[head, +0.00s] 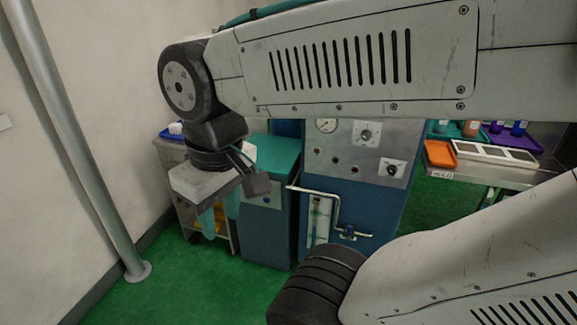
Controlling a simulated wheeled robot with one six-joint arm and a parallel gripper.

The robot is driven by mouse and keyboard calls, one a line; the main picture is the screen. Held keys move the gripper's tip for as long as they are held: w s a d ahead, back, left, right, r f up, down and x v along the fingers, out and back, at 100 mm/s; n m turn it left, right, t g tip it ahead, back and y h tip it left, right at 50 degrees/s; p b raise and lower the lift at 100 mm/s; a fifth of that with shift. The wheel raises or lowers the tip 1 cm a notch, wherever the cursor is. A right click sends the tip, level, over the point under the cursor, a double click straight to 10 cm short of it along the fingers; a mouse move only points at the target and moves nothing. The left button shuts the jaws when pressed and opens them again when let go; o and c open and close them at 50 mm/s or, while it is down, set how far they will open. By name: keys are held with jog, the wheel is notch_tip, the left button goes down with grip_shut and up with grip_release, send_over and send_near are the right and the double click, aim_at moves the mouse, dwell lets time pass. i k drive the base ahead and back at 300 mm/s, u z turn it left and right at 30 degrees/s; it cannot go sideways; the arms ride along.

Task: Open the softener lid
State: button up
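A blue cabinet (266,232) with a flat teal lid (278,160) stands left of the larger blue machine; I take it to be the softener. The lid looks closed and level. My arm and gripper hide its left part. My gripper (219,225) hangs in front of the cabinet's left side, its teal fingers pointing down. A gap shows between the fingers, and nothing is seen held in it. I cannot tell how far the gripper is from the lid.
The blue machine (350,200) has a gauge, knobs and a bent metal handle (335,205) sticking out near the cabinet. A trolley stands behind my gripper. A grey pole (85,150) stands left. A bench with an orange tray (440,153) is right. Green floor (150,295) is clear in front.

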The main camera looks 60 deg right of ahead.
aim_at(278, 155)
jog(key=z, duration=0.7)
jog(key=i, duration=0.95)
jog(key=z, duration=0.6)
